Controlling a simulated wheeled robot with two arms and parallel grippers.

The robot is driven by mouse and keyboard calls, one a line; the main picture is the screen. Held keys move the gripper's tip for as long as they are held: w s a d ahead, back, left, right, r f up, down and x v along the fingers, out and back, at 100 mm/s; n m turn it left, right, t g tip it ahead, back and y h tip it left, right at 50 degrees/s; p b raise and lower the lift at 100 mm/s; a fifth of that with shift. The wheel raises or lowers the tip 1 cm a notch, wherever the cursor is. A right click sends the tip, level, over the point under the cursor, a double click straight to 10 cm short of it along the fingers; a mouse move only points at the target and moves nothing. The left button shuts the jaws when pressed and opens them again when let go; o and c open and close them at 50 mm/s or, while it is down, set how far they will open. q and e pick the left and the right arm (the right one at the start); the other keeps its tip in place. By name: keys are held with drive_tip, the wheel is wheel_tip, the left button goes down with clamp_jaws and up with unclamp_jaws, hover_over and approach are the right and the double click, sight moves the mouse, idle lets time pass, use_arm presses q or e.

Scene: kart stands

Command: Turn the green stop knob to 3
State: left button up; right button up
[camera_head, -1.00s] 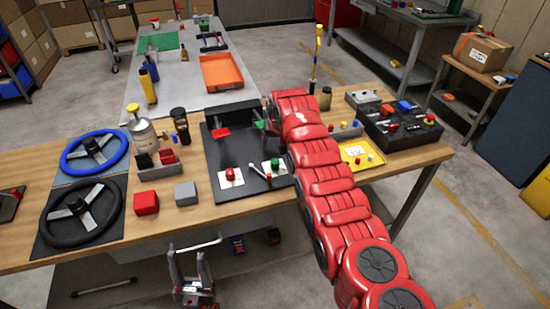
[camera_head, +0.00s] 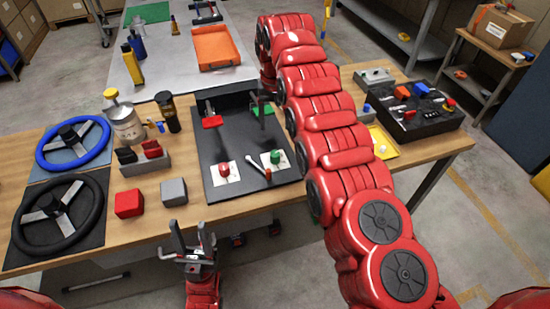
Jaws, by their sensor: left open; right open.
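The green knob (camera_head: 275,157) stands on a white plate on the black board (camera_head: 235,197), on the wooden bench. Its dial marks are too small to read. A red knob (camera_head: 224,170) sits on another white plate to its left, with a small lever (camera_head: 257,166) between. My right arm reaches over the bench from the right. Its gripper (camera_head: 262,118) is open, mostly hidden by the arm, above the back of the board beyond the green knob and apart from it. My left gripper (camera_head: 189,236) is open and empty in front of the bench's front edge, fingers up.
A red block (camera_head: 129,204) and grey block (camera_head: 173,192) lie left of the board. Two steering wheels (camera_head: 72,143) are farther left. A bottle (camera_head: 125,124) stands behind. A dark control box (camera_head: 418,112) is on the right. Red and green pieces show at the board's back.

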sight(275, 154)
wheel_tip(275, 154, down, 10)
drive_tip(key=shift+d+r+p, duration=0.1)
drive_tip(key=shift+r+p, duration=0.1)
drive_tip(key=shift+p, duration=0.6)
wheel_tip(275, 154, down, 4)
drive_tip(key=shift+r+b, duration=0.1)
drive_tip(key=shift+b, duration=0.35)
clamp_jaws()
